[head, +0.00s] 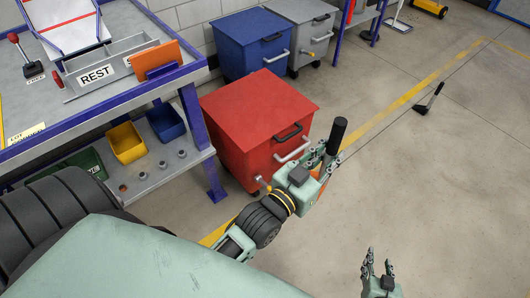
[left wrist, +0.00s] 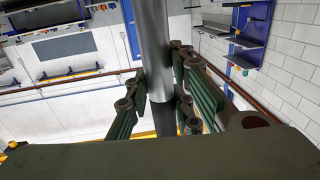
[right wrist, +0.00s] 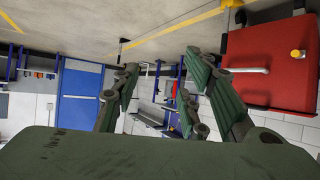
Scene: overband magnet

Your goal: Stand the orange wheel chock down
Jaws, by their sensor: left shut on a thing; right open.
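My left gripper (head: 327,160) is shut around a rod with a black grip (head: 337,136), held up in front of the red cabinet. In the left wrist view the rod (left wrist: 156,50) is a bare metal shaft with a darker lower part between the fingers. A small orange patch (head: 315,173) shows behind the left gripper; it may be the orange chock at the rod's lower end, but most of it is hidden. My right gripper (head: 377,268) is open and empty at the bottom of the head view; its spread fingers also show in the right wrist view (right wrist: 158,95).
A red cabinet (head: 258,105) stands just behind the left gripper, with blue (head: 250,42) and grey cabinets beyond. A workbench (head: 110,105) with bins is at left. A dark wedge with a pole (head: 424,108) lies on the floor at right. The floor (head: 450,190) at right is clear.

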